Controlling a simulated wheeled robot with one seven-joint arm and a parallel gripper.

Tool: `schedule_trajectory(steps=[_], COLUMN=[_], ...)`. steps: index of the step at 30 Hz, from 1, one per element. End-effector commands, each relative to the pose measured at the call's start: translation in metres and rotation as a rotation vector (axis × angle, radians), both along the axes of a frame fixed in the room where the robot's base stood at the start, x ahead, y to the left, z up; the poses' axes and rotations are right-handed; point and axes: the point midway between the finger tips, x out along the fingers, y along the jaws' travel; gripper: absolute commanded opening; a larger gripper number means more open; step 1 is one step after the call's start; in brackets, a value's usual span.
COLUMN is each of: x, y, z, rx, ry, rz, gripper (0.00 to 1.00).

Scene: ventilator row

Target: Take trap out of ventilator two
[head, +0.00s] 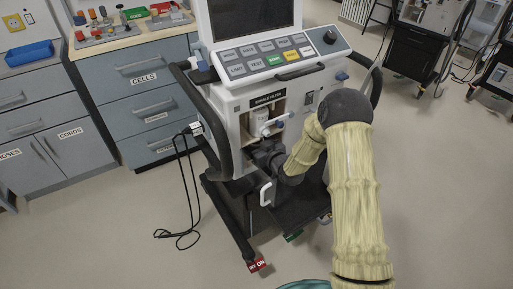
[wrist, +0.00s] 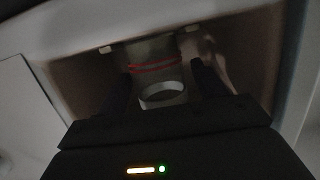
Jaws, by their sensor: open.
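The ventilator (head: 237,105) stands in front of me with its screen and button panel on top. My gripper (head: 264,158) is at its front, below the filter opening, and my arm covers part of the front. In the wrist view, a dim recess holds a greyish cylinder with red bands and a pale ring at its lower end, which looks like the trap (wrist: 158,72). My gripper (wrist: 162,88) is open, with one dark finger on each side of the cylinder. I cannot tell whether the fingers touch it. The trap is not clearly visible in the head view.
A dark handle (head: 213,125) runs down the ventilator's left side. A black cable (head: 185,190) hangs to the floor. Drawer cabinets (head: 150,85) stand at left.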

Motion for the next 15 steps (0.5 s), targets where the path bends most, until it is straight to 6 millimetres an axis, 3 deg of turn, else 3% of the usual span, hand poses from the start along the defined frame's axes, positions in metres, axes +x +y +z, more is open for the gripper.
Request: schedule_trajectory(steps=[7, 13, 15], x=[0.0000, 0.0000, 0.0000], y=[-0.0002, -0.0001, -0.0001], z=[-0.0001, 0.0000, 0.0002], rx=[0.000, 0.000, 0.001], ry=[0.000, 0.000, -0.001], rz=[0.000, 0.000, 0.000], gripper=[0.67, 0.28, 0.26])
